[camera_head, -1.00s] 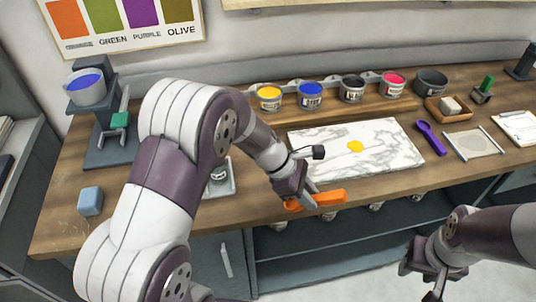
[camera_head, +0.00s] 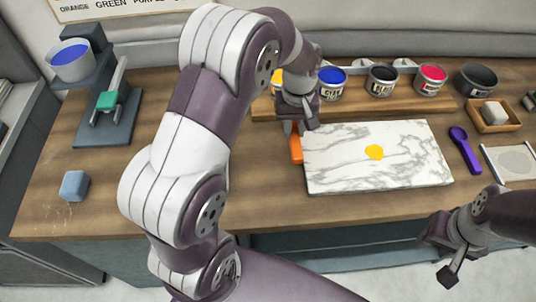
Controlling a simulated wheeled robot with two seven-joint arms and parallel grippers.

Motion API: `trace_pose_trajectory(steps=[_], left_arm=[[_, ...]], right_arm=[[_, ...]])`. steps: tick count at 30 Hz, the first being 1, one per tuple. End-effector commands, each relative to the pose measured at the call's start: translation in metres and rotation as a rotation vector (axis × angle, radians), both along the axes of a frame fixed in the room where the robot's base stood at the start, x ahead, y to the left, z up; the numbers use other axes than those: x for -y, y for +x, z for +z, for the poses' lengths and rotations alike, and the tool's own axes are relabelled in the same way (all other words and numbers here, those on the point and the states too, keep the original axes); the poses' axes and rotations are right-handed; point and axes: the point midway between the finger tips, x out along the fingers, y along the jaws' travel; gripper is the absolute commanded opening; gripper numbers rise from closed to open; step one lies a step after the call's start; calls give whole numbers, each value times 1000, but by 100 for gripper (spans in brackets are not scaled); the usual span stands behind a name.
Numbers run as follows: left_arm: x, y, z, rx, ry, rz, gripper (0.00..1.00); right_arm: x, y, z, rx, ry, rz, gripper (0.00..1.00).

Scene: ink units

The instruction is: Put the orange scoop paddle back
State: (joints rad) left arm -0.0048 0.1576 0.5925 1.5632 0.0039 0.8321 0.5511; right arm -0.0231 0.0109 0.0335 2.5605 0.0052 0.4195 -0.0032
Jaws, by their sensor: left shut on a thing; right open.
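The orange scoop paddle (camera_head: 296,149) is held in my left gripper (camera_head: 293,128), just left of the marble slab (camera_head: 400,178). Its visible part points down toward the bench, and its upper end is hidden by the gripper. I cannot tell whether it touches the bench or the slab. My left gripper is shut on it, in front of the ink tins. The yellow tin (camera_head: 278,76) is mostly hidden behind my arm; the blue tin (camera_head: 331,83) stands just right of the gripper. My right gripper (camera_head: 437,258) is open and empty, in front of the bench at lower right.
A yellow blob (camera_head: 375,152) lies on the slab. A black tin (camera_head: 381,80) and a red tin (camera_head: 430,79) stand on the wooden riser (camera_head: 405,103). A purple scoop (camera_head: 465,149) lies right of the slab. A blue block (camera_head: 74,186) sits on the left, with clear bench beside it.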

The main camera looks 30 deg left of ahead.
Motion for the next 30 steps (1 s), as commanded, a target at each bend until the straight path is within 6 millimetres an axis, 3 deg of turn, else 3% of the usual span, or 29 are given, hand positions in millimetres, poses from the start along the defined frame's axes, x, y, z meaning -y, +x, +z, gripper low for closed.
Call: trace_pose_trajectory(steps=[3,9,18,27,28,30], left_arm=[[-24,-27,-17,-4,-1,6,0],[-48,-53,-41,-3,-2,5,0],[-50,-56,-83,-1,-2,2,0],[-50,-55,-86,0,-2,3,0],[-50,-55,-87,0,-2,3,28],[-50,-55,-86,0,-2,3,50]], right_arm=[[0,0,9,1,0,0,43],[0,0,14,1,0,0,43],[0,0,19,1,0,0,43],[0,0,17,1,0,0,43],[0,0,17,1,0,0,43],[0,0,17,1,0,0,43]])
